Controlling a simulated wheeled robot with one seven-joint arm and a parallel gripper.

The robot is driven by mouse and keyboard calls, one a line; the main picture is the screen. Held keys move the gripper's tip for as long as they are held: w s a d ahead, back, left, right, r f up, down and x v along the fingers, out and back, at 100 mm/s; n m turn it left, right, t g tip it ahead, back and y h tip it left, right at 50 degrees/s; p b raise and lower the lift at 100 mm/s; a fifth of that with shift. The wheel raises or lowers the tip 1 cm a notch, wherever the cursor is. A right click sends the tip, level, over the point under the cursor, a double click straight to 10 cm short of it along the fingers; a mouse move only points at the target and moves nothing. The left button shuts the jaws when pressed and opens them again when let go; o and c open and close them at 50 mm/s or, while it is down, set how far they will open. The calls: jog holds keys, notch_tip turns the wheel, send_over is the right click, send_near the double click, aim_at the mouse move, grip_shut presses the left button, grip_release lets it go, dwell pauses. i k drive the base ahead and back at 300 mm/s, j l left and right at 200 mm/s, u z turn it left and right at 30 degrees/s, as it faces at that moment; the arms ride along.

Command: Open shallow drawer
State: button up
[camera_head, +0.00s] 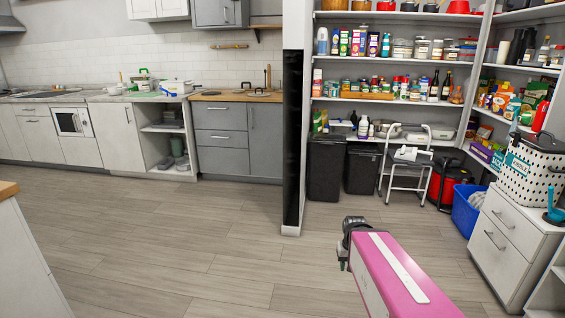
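A white cabinet at the right has an upper, shallower drawer (517,231) with a bar handle. A deeper lower drawer (493,268) with a similar handle is under it. Both look shut. Grey drawers (221,118) also show in the kitchen cabinet at the back, and they look shut too. I cannot tell which drawer the task means. My gripper (344,262) is at the end of my pink arm, over the floor at the lower middle. It is apart from all the drawers. It is small and dark, and its fingers are not clear.
A white dotted basket (530,170) stands on the white cabinet. A blue bin (467,210), a folding step stool (405,172) and dark bins (326,170) stand by the pantry shelves. A dark wall edge (292,140) divides pantry from kitchen. The wood floor (190,245) is clear.

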aim_at(229, 133)
jog(key=i+j+u, duration=0.15)
jog(key=i+u, duration=0.25)
jog(key=i, duration=0.2)
jog(key=i+u, duration=0.45)
jog(key=i, duration=0.15)
jog(key=i+l+u, duration=0.4)
jog(key=i, duration=0.2)
jog(key=i+j, duration=0.1)
jog(key=i, duration=0.45)
jog(key=i+j, duration=0.1)
jog(key=i, duration=0.5)
jog(key=i+j, duration=0.15)
jog(key=i, duration=0.4)
jog(key=i+j, duration=0.1)
jog(key=i, duration=0.5)
jog(key=i+z, duration=0.3)
jog(key=i, duration=0.45)
